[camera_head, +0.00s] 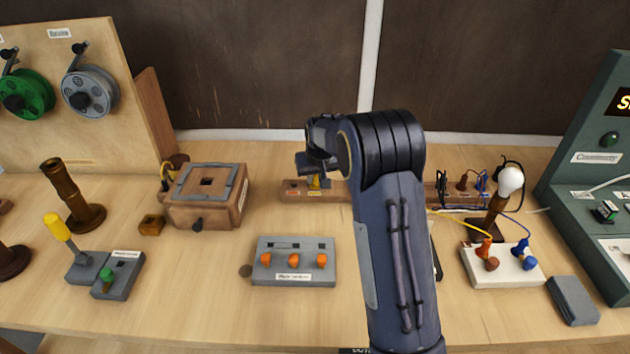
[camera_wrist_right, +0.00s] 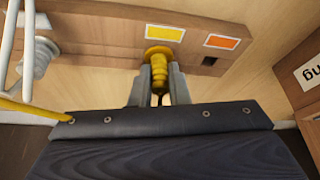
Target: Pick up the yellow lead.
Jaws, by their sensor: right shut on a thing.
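The yellow lead's plug (camera_wrist_right: 159,72) stands at the long wooden rack (camera_wrist_right: 100,40), beside a yellow label, in the right wrist view. A small part of the plug (camera_head: 316,183) shows in the head view below my right gripper (camera_head: 318,170). My right gripper (camera_wrist_right: 158,88) is shut on the yellow plug, one grey finger on each side. The plug's tip is hidden, so I cannot tell whether it is still seated in the rack. My left gripper is in neither view.
A wooden box (camera_head: 208,195) and a grey panel with orange knobs (camera_head: 293,262) stand left of my right arm. A white terminal block (camera_head: 503,268) and a bulb (camera_head: 510,181) are at the right. Bare table lies in front of the grey panel.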

